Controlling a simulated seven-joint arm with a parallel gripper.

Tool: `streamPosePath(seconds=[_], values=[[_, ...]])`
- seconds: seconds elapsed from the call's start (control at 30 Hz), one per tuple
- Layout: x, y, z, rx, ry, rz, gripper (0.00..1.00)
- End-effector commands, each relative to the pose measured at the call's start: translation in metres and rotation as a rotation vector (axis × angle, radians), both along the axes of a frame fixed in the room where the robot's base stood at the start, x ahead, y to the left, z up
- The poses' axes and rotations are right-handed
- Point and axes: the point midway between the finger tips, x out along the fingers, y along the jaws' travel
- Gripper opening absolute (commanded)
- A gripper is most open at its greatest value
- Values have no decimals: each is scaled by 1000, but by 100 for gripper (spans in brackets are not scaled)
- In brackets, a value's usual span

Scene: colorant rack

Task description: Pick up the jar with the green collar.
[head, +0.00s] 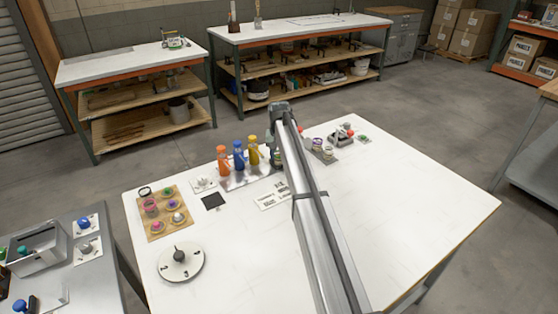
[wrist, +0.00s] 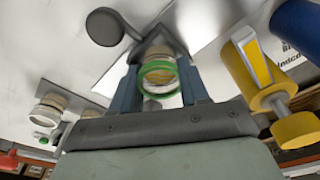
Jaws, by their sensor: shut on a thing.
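The jar with the green collar (wrist: 158,69) shows in the wrist view, clear-walled and seen end-on between the fingers. My gripper (wrist: 160,82) is shut on it, with one blue-grey finger on each side. I cannot tell from this angle whether the jar still touches a surface.
A yellow bottle (wrist: 260,85) and a blue bottle (wrist: 300,28) stand close on the wrist view's right. Pale-collared jars (wrist: 48,110) are on its left. In the head view, an orange bottle (head: 223,160) stands left of my arm. The white table's (head: 420,205) right side is clear.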

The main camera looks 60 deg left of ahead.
Motion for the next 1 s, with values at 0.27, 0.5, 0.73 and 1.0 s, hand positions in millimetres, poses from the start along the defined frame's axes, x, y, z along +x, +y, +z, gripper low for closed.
streamPosePath(seconds=[0.27, 0.5, 0.73, 1.0], values=[[0, 0, 0, 0, 0, 0, 14], [0, 0, 4, 0, 0, 0, 14], [0, 0, 12, 0, 0, 0, 14], [0, 0, 28, 1, -1, 0, 14]])
